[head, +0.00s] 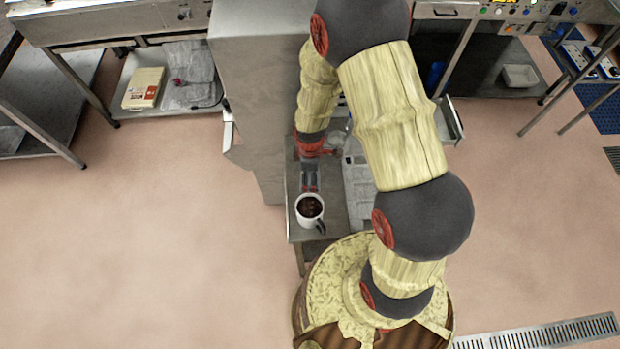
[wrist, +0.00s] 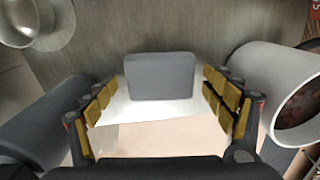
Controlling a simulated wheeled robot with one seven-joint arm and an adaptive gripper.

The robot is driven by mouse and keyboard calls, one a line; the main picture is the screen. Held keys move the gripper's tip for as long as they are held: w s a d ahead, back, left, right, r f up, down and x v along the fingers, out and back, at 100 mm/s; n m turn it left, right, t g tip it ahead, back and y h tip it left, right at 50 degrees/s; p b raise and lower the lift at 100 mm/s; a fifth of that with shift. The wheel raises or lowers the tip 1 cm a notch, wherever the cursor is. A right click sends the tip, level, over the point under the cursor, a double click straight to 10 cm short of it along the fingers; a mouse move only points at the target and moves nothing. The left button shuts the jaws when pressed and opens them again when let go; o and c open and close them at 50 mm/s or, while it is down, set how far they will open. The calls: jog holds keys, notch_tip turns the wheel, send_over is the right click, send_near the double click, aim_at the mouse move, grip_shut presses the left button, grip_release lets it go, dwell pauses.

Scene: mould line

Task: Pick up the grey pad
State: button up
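The grey pad (wrist: 160,77) is a rounded, flat-faced dark grey block. In the wrist view it shows between and just beyond the fingertips of my gripper (wrist: 162,88). The gripper's yellow-padded fingers stand wide apart, one on each side, with no clear contact on the pad. In the head view my gripper (head: 310,180) is low over a narrow metal table, just behind a white mug. The pad cannot be told apart there from the gripper and arm.
The white mug (head: 310,211) with dark contents stands close by; it also shows in the wrist view (wrist: 278,88). A grey cylinder (wrist: 35,118) and a round metal dish (wrist: 38,22) are on the left. The metal table (head: 333,205) is narrow, beside a tall grey cabinet (head: 258,90).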

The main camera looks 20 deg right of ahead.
jog(key=c, duration=0.8)
jog(key=shift+r, duration=0.15)
jog(key=shift+r, duration=0.15)
jog(key=r, duration=0.3)
jog(key=shift+d+r, duration=0.15)
jog(key=shift+d, duration=0.1)
jog(key=s+d+r, duration=0.3)
jog(key=d+r, duration=0.6)
jog(key=d, duration=0.4)
jog(key=shift+s, duration=0.35)
jog(key=shift+r, duration=0.1)
